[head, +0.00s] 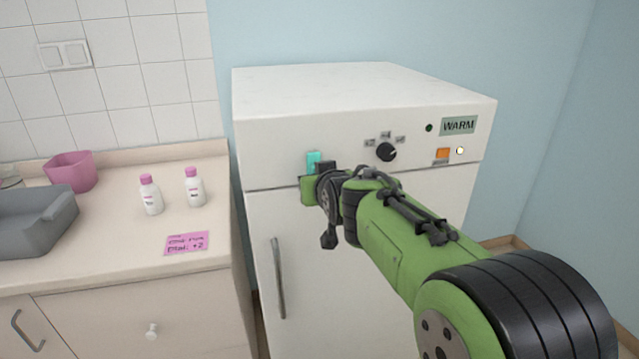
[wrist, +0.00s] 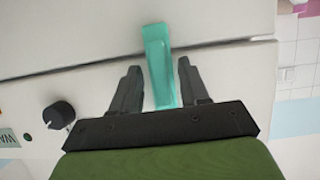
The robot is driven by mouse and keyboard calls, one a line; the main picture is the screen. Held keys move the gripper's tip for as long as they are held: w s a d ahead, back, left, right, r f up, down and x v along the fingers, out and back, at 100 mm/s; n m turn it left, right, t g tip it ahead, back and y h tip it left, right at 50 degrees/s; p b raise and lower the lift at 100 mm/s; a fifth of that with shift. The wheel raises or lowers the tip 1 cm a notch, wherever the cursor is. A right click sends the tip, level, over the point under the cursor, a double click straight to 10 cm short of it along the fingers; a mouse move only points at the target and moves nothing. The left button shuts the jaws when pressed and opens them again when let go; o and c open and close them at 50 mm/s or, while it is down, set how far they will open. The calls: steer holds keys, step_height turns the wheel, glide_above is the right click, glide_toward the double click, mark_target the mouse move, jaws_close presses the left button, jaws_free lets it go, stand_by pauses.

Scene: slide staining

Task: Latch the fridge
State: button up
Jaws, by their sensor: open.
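The white fridge (head: 350,240) stands against the blue wall, its door closed against the panel above as far as I can see. A teal latch (head: 313,160) sits at the seam between panel and door, near the left side. In the wrist view the teal latch (wrist: 158,65) lies between the two dark fingers of my gripper (wrist: 160,88). The fingers are open, with a gap visible on each side of the latch. In the head view my gripper (head: 318,180) is at the latch and hides its lower part.
The fridge front has a black knob (head: 386,152), an orange switch (head: 442,153) and a "WARM" display (head: 458,125). A long door handle (head: 278,278) is below my gripper. The counter at left holds two bottles, a pink note (head: 187,243) and a grey tub (head: 35,222).

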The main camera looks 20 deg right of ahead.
steer(key=p+v, duration=0.1)
steer(key=v, duration=1.4)
steer(key=shift+s+p, duration=0.35)
steer(key=shift+p, duration=0.05)
steer(key=shift+r, duration=0.1)
steer(key=s+f+g+p, duration=0.2)
steer(key=s+g+p, duration=0.2)
steer(key=s, duration=0.6)
steer(key=s+f+g+p, duration=0.2)
steer(key=s+p, duration=0.4)
steer(key=s, duration=0.5)
steer(key=shift+f+g, duration=0.25)
steer(key=shift+g, duration=0.65)
